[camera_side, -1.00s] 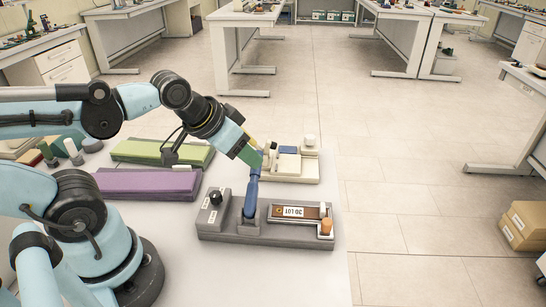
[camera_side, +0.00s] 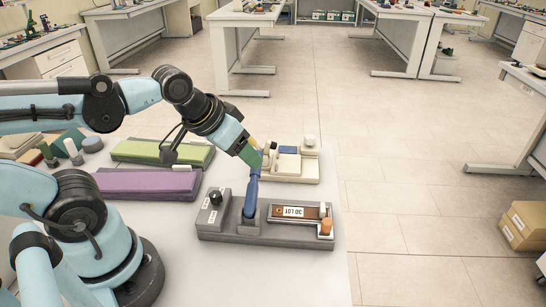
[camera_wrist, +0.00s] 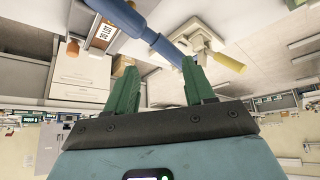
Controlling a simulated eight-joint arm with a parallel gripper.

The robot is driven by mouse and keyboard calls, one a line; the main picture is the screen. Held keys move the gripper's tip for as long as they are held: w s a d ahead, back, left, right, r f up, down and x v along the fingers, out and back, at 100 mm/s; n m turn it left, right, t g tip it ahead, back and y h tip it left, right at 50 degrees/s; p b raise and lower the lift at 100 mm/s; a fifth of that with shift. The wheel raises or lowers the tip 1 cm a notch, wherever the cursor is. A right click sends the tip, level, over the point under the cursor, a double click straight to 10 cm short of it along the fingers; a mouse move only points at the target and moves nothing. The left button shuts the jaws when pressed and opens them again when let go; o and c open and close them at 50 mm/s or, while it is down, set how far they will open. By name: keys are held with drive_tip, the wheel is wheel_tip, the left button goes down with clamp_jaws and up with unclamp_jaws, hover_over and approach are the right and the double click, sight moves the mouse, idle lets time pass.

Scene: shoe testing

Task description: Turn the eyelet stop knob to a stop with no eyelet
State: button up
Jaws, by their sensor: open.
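The grey fixture (camera_side: 285,236) stands on the white table. A black knob (camera_side: 215,197) sits at its left end, with small white labels beside it; its pointer setting is too small to read. A blue lever (camera_side: 251,195) rises from the fixture just right of the knob. My gripper (camera_side: 258,160), with green fingers, is by the lever's upper end, above and to the right of the knob. In the wrist view my gripper (camera_wrist: 160,80) is open with nothing between its fingertips; the blue lever (camera_wrist: 145,30) passes beyond them, its end near the right finger. Contact is unclear.
The fixture carries a brown strip with a lot label (camera_side: 293,211) and an orange knob (camera_side: 326,227). A beige device (camera_side: 290,168) stands behind. A purple block (camera_side: 150,184) and a green block (camera_side: 160,151) lie to the left. The table front is clear.

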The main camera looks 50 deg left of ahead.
sight(215, 193)
drive_tip(key=s+a+r+n+g, duration=0.2)
drive_tip(key=s+r+n+g, duration=0.4)
drive_tip(key=n, duration=0.4)
drive_tip(key=shift+g, duration=0.3)
drive_tip(key=shift+d+f, duration=0.15)
drive_tip(key=shift+f, duration=6.4)
clamp_jaws()
